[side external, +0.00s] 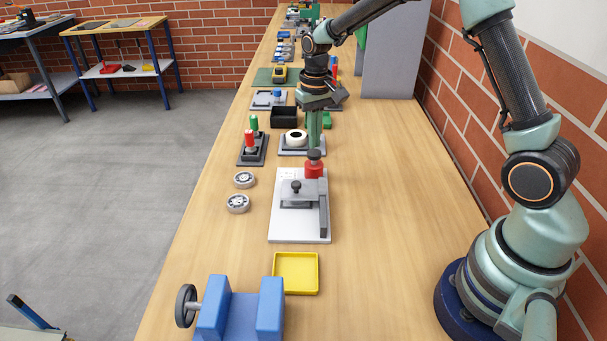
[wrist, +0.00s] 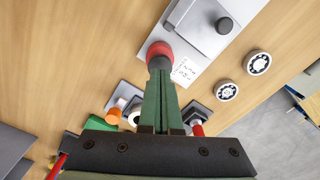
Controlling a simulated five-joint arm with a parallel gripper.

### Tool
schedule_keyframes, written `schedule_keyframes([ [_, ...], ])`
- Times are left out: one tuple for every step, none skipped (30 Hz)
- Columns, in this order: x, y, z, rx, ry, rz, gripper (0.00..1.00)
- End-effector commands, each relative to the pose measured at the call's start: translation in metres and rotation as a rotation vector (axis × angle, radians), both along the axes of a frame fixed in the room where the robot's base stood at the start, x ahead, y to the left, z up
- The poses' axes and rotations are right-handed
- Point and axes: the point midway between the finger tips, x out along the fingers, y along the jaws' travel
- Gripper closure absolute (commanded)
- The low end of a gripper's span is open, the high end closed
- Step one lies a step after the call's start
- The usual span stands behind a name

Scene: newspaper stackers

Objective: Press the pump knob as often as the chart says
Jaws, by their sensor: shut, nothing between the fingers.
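The pump has a dark knob (side external: 314,155) on a red collar (side external: 315,170), at the far right corner of a white plate (side external: 284,226). The red collar also shows in the wrist view (wrist: 157,48). A small white chart (wrist: 184,71) with dark marks lies beside the pump; its marks are too small to read. My gripper (side external: 314,146) is shut and empty, pointing down right over the knob. In the wrist view its fingertips (wrist: 161,72) overlap the dark knob. I cannot tell whether they touch it.
A grey block fixture with a second dark knob (side external: 296,186) stands on the same plate. Two round bearings (side external: 238,203) lie to the left. A yellow tray (side external: 296,273) and a blue vise (side external: 240,315) are nearer. A white roll (side external: 296,138) and a black bin (side external: 284,117) are behind.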

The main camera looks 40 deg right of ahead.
Motion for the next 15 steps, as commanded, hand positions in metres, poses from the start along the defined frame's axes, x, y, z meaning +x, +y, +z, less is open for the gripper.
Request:
schedule_keyframes([
  [0.000,0.000,0.000,0.000,0.000,0.000,1.00],
  [0.000,0.000,-0.001,0.000,0.000,0.000,1.00],
  [0.000,0.000,-0.002,0.000,0.001,0.000,1.00],
  [0.000,0.000,-0.003,0.000,0.001,0.000,1.00],
  [0.000,0.000,-0.004,0.000,0.001,0.000,1.00],
  [0.000,0.000,-0.006,0.001,0.002,0.000,1.00],
  [0.000,0.000,-0.008,0.001,0.002,0.000,1.00],
  [0.000,0.000,-0.009,0.001,0.002,0.000,1.00],
  [0.000,0.000,-0.012,0.001,0.002,0.000,1.00],
  [0.000,0.000,-0.013,0.001,0.002,0.000,1.00],
  [0.000,0.000,-0.015,0.001,0.002,0.000,1.00],
  [0.000,0.000,-0.017,0.001,0.002,0.000,1.00],
  [-0.001,0.000,-0.019,0.001,0.002,0.000,1.00],
  [-0.001,0.000,-0.021,0.001,0.003,0.000,1.00],
  [-0.001,0.000,-0.023,0.001,0.002,0.000,1.00],
])
